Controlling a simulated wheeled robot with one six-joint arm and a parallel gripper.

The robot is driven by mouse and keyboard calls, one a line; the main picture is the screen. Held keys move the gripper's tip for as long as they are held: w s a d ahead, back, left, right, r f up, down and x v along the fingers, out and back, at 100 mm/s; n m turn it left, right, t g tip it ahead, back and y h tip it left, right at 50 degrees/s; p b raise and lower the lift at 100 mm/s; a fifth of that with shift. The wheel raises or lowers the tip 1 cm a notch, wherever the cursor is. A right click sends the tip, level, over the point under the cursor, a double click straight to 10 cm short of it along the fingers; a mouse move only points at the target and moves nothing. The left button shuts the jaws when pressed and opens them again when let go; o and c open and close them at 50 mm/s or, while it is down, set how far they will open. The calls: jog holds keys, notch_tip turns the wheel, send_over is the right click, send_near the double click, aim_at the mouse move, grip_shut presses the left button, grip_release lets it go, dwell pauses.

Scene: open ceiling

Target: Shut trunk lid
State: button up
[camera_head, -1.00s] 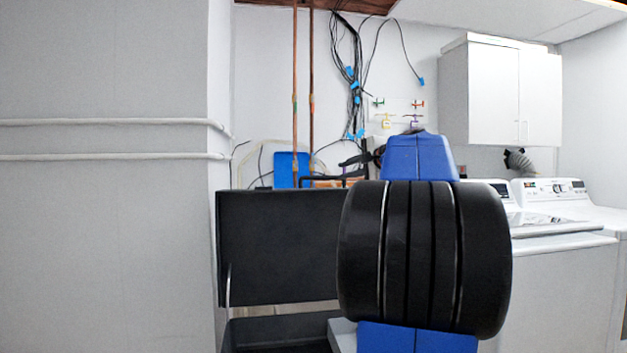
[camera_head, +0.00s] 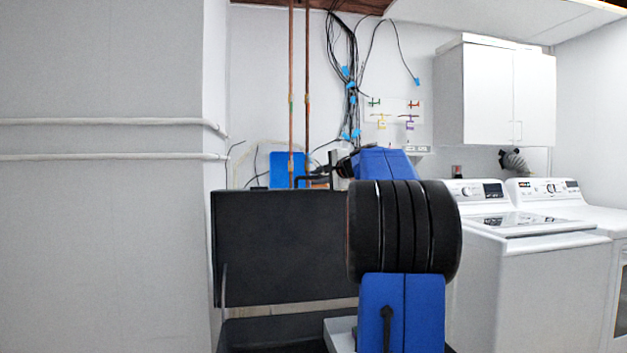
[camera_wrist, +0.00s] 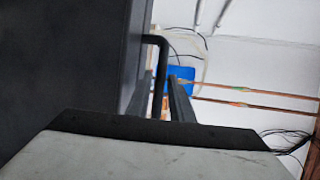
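The trunk's black lid (camera_head: 280,250) stands raised in the head view, left of my arm. The dark trunk body (camera_head: 270,335) shows below it at the bottom edge. A thin black bent handle (camera_head: 313,180) rises from the lid's top edge. In the wrist view the lid (camera_wrist: 60,60) fills the left side, and the handle (camera_wrist: 160,60) sticks out from it. My gripper (camera_wrist: 161,85) is open, with one finger on each side of the handle bar; contact cannot be told.
A white washer (camera_head: 530,260) and a second white machine (camera_head: 575,205) stand at the right, below a white wall cabinet (camera_head: 495,95). Copper pipes (camera_head: 308,90) and hanging cables (camera_head: 345,60) run down the back wall. A grey wall (camera_head: 100,240) closes off the left.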

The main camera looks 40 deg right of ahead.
jog(key=shift+x, duration=1.35)
grip_shut()
